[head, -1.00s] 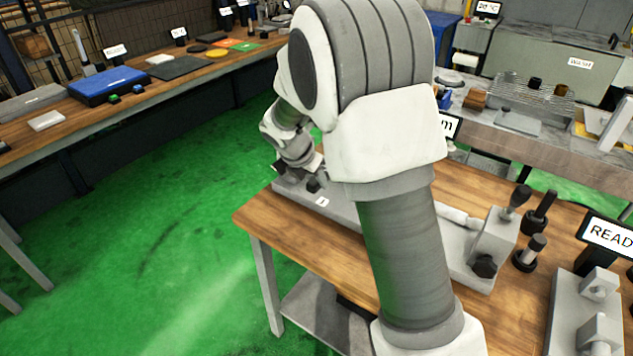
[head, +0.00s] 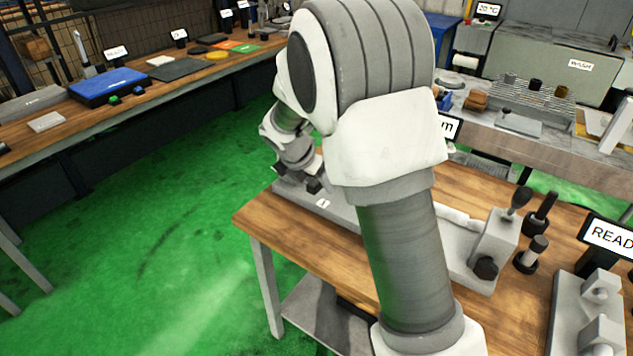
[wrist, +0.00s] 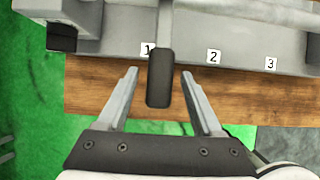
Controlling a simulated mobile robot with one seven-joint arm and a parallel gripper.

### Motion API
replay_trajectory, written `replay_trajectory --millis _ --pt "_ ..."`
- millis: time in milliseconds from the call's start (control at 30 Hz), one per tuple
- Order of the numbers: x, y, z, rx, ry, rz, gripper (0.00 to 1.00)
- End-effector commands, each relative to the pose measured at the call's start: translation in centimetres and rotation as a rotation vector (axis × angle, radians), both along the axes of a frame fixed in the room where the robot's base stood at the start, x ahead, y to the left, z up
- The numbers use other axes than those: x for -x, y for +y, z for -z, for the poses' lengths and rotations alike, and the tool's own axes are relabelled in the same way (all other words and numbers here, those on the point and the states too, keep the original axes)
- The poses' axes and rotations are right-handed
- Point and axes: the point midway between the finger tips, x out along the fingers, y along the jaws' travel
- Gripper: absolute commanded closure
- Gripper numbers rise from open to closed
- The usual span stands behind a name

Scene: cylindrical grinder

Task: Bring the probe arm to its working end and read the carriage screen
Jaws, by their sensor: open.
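In the wrist view my gripper (wrist: 158,88) is open. A dark rounded handle (wrist: 160,80) stands between its two fingers, with a visible gap on each side. The handle joins a grey bar at the label 1 on a grey base (wrist: 185,58), which also carries labels 2 and 3. I take this handle to be part of the probe arm, but cannot be sure. In the head view my gripper (head: 300,182) is at the base's left end, mostly small and dark.
A wooden table (head: 262,222) carries the base, a grey block with a dark knob (head: 494,242) and dark upright pieces. A screen reading "READ" (head: 610,236) is cut off at the right edge. Green floor (head: 150,270) lies open at the left.

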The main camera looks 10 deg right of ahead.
Motion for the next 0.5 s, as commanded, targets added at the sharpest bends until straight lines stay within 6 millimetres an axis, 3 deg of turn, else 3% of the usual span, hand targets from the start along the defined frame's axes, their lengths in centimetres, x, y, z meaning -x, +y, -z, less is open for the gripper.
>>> replay_trajectory --millis 167,500 --pt "0.6 0.8 -2.0 -0.002 -0.003 -0.002 0.32" --pt "3.4 3.6 -9.3 -0.002 -0.003 -0.002 0.32"
